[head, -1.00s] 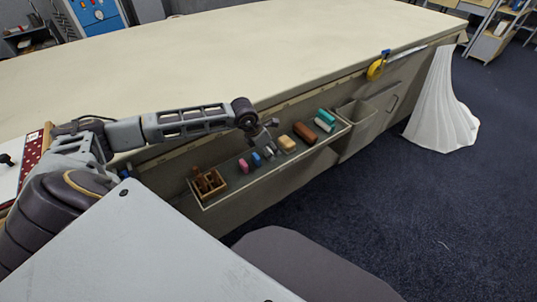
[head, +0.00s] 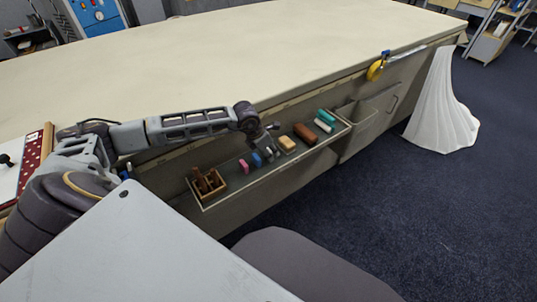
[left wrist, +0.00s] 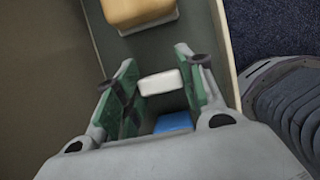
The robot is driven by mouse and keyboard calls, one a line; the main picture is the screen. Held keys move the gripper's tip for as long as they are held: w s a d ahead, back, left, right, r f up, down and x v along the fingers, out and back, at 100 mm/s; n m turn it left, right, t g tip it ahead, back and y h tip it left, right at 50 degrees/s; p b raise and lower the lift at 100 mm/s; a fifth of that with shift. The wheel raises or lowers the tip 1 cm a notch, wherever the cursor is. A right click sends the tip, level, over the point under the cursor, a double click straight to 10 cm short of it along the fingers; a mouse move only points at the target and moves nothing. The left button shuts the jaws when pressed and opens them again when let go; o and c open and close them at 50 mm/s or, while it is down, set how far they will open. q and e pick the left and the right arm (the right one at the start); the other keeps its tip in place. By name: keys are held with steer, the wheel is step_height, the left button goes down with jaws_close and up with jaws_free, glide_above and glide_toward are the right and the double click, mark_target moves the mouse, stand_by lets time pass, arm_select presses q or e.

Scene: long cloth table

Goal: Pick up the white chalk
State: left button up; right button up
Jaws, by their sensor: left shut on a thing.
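The white chalk (left wrist: 160,83) is a short white block. In the left wrist view it sits between the two green-padded fingers of my left gripper (left wrist: 155,78), which is shut on it. In the head view my left gripper (head: 270,142) reaches down into the narrow tray (head: 222,196) on the table's side. The chalk is small and hard to make out there. My right gripper is not in view.
Beside the chalk are a blue piece (left wrist: 174,122) and a tan block (head: 288,143). The tray also holds a pink piece (head: 244,166), a wooden box (head: 209,185), a brown block (head: 305,134) and green pieces (head: 325,116).

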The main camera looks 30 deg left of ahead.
mark_target(269, 150)
arm_select(q)
steer(key=shift+c, duration=0.9)
steer(key=shift+r, duration=0.15)
steer(key=shift+r, duration=0.25)
step_height(269, 150, up, 8)
steer(key=shift+f+p, duration=0.2)
steer(key=shift+p, duration=0.3)
steer(key=shift+r, duration=0.85)
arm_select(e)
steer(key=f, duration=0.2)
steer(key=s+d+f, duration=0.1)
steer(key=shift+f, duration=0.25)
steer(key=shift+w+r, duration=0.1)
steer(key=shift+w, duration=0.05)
